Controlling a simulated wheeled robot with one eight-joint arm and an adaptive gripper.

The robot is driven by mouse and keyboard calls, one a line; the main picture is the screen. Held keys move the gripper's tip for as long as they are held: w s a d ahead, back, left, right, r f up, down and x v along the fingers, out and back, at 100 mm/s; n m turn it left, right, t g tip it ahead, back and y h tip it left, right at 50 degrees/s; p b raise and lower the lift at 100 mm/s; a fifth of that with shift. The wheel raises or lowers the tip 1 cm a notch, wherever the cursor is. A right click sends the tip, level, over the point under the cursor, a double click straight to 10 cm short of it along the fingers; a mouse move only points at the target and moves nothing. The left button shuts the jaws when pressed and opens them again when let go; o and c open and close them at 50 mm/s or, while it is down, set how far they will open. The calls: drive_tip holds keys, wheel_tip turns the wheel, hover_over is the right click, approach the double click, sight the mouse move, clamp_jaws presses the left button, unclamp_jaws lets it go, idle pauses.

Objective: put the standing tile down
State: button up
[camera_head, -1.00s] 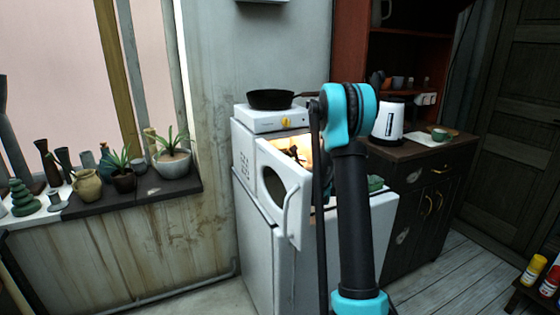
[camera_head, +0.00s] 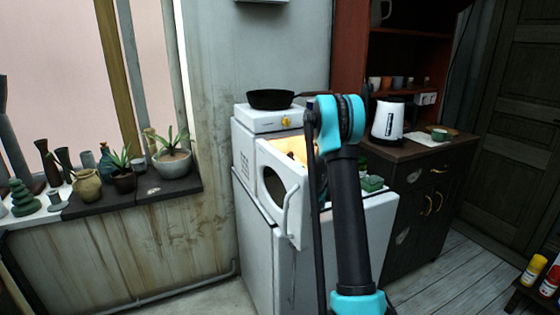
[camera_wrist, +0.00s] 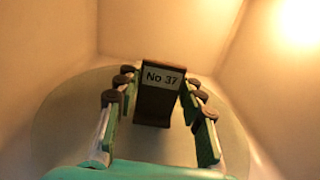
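The dark tile (camera_wrist: 158,105) bears a white label reading "No 37". It stands upright, or nearly so, on a pale round plate (camera_wrist: 62,125) inside a lit oven-like chamber. My gripper (camera_wrist: 158,84) is inside, with a finger on each side of the tile. The fingers look spread, with small gaps to the tile; contact cannot be made out for sure. The tile's lower end and base are partly unclear. In the head view, the white oven (camera_head: 278,222) has its door (camera_head: 293,178) open, and my arm hides the gripper and tile.
The chamber walls (camera_wrist: 60,60) are close around my gripper. The open door with its handle sticks out at the left of the opening. A black pan (camera_head: 270,99) on a hotplate (camera_head: 268,119) sits above. A white kettle (camera_head: 387,122) stands on the right cabinet.

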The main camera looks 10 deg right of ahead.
drive_tip(key=o, duration=0.3)
drive_tip(key=shift+s+r, duration=0.1)
drive_tip(key=shift+r, duration=0.1)
drive_tip(key=v, duration=1.2)
idle(0.8)
